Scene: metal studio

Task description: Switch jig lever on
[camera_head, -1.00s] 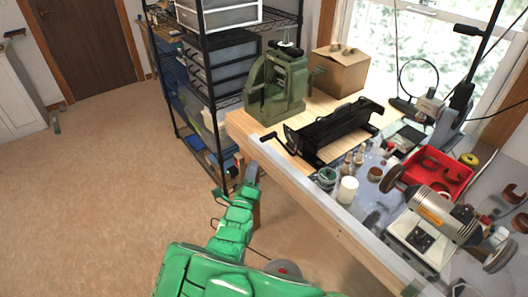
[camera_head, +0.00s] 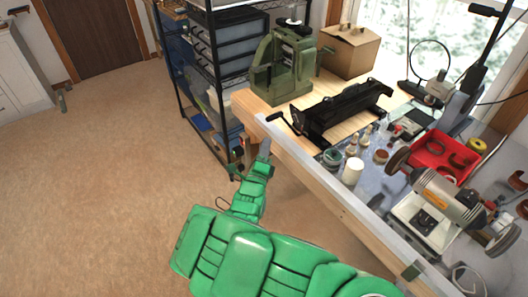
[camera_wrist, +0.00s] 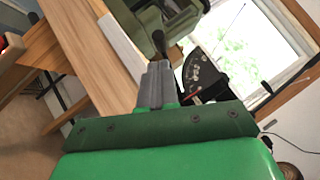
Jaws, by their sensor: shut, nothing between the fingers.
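The black jig (camera_head: 345,108) lies on the workbench, and its lever (camera_head: 276,117) sticks out from its left end toward the bench's front edge. My gripper (camera_head: 264,147) is just below and in front of the lever, at the bench edge. In the wrist view my gripper's grey fingers (camera_wrist: 157,70) are together with nothing between them. The jig's dark end plate (camera_wrist: 203,76) is to their right. A dark handle (camera_wrist: 159,41), likely the lever, shows just beyond the fingertips; I cannot tell whether they touch.
A green press (camera_head: 283,72) stands behind the jig on the workbench (camera_head: 330,196), with a cardboard box (camera_head: 352,52) beyond. A white cup (camera_head: 352,171), a red tray (camera_head: 452,158) and a bench grinder (camera_head: 445,195) are to the right. Open floor lies left.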

